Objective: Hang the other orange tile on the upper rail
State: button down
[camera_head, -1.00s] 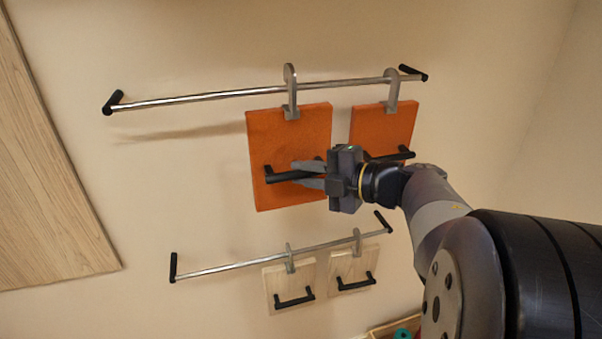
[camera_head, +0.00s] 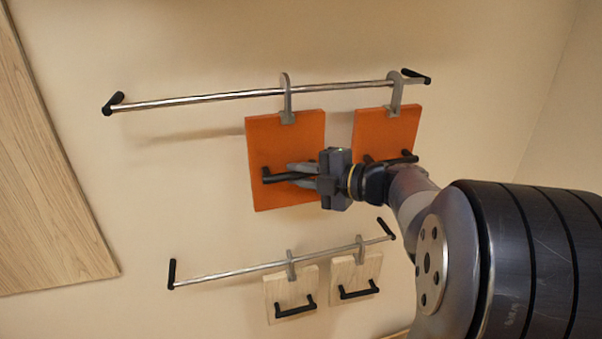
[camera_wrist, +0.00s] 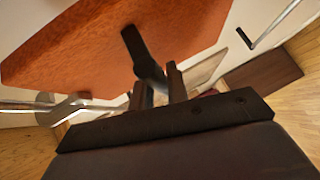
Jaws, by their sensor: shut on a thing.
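The orange tile (camera_head: 284,143) in my gripper (camera_head: 292,175) is at the upper rail (camera_head: 200,98), left of the other orange tile (camera_head: 384,132). My gripper is shut on its black handle (camera_head: 275,177). The tile's grey hook (camera_head: 287,98) overlaps the upper rail in the head view; I cannot tell whether the rail bears its weight. The other orange tile hangs by its hook near the rail's right end. In the wrist view, the held tile (camera_wrist: 95,45) fills the upper left, with its handle (camera_wrist: 143,58) between my fingers (camera_wrist: 163,88).
A lower rail (camera_head: 225,268) holds two pale wooden tiles (camera_head: 283,288) (camera_head: 352,272) on hooks, below the orange ones. A wooden panel (camera_head: 40,180) is on the wall at the left. The upper rail is bare left of the held tile.

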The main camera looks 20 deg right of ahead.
jog(key=shift+f, duration=0.1)
jog(key=c, duration=1.3)
grip_release()
jog(key=shift+s+d, duration=0.1)
jog(key=b+v, duration=0.2)
jog(key=v, duration=0.8)
jog(key=shift+s, duration=0.25)
jog(key=shift+d, duration=0.1)
jog(key=p+x, duration=0.2)
jog(key=x, duration=0.9)
jog(key=shift+d+r+p, duration=0.15)
jog(key=shift+r+p, duration=0.15)
jog(key=shift+r, duration=0.15)
